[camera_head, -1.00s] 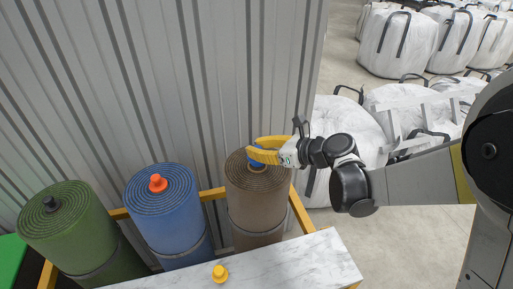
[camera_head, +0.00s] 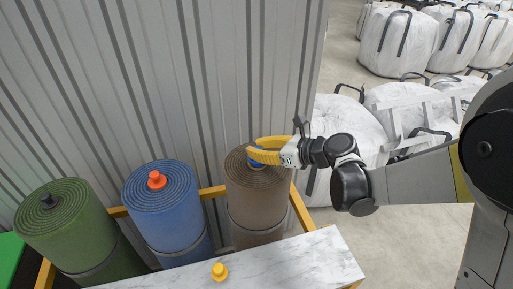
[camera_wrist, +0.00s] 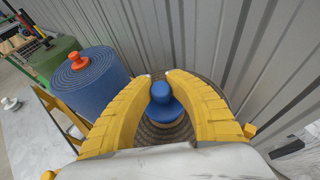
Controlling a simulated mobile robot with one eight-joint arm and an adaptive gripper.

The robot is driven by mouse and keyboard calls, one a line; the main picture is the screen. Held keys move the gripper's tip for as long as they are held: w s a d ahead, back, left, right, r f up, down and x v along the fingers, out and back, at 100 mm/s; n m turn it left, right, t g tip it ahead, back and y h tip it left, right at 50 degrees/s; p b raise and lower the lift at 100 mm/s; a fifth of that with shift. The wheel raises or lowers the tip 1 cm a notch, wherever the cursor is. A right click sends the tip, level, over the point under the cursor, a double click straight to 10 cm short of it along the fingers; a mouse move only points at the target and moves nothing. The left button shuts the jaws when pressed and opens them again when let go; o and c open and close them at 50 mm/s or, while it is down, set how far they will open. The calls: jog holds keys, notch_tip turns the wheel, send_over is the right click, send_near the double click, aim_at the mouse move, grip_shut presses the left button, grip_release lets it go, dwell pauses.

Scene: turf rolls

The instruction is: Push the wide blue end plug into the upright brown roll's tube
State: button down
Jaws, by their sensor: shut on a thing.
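The upright brown roll (camera_head: 257,208) stands at the right end of the row of rolls. The wide blue end plug (camera_wrist: 164,108) shows in the wrist view over the middle of the brown roll's top, with its round knob upward. My gripper (camera_wrist: 160,82) has its yellow fingertips closed about the knob. In the head view my gripper (camera_head: 252,152) reaches in from the right, and a bit of blue shows between and below its fingers. The tube mouth is hidden under the plug, so how deep the plug sits cannot be told.
A blue roll (camera_head: 162,205) with an orange plug (camera_head: 157,180) and a green roll (camera_head: 68,235) with a dark plug (camera_head: 48,201) stand to the left. A corrugated wall (camera_head: 160,90) rises close behind.

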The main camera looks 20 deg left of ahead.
jog(key=shift+f+b, duration=0.7)
jog(key=shift+f, duration=0.2)
jog(key=c, duration=1.2)
grip_release()
jog(key=shift+c, duration=0.2)
jog(key=v, duration=1.2)
